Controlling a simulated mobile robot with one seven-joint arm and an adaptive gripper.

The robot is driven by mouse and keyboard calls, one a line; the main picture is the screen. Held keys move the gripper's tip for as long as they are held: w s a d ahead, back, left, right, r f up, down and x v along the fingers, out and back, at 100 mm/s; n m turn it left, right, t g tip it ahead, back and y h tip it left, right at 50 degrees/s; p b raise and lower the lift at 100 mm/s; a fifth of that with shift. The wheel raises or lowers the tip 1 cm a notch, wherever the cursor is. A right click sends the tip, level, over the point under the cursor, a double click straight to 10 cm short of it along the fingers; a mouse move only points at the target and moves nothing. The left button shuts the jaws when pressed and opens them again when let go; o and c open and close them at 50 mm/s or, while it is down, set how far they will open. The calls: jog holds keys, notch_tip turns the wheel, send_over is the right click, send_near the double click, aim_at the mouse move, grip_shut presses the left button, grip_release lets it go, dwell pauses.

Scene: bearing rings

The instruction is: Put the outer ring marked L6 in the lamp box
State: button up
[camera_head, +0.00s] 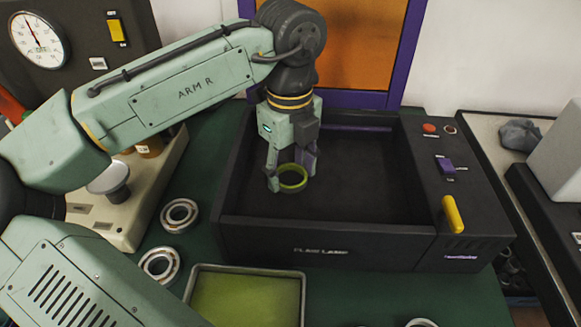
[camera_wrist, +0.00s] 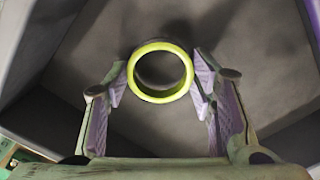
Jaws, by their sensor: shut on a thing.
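My gripper (camera_head: 291,178) is over the inside of the dark lamp box (camera_head: 300,236), shut on a yellow-green ring (camera_head: 293,187). The ring is held level between the fingertips, and it also shows in the wrist view (camera_wrist: 160,98), where the pads of my gripper (camera_wrist: 160,80) stand at its left and right sides. Dark grey box floor shows around and through the ring. I cannot tell how high the ring is above that floor. No marking on the ring can be read.
Two bearing rings (camera_head: 179,215) (camera_head: 160,264) lie on the green bench left of the box. A metal tray of greenish liquid (camera_head: 246,297) stands in front. The box's right panel carries a yellow lever (camera_head: 452,214). Another ring part (camera_head: 421,323) shows at the bottom edge.

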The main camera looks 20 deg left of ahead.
aim_at(290, 174)
jog(key=shift+f, duration=0.2)
jog(key=shift+f, duration=0.15)
jog(key=o, duration=1.2)
notch_tip(290, 174, up, 12)
jog(key=shift+r, duration=0.2)
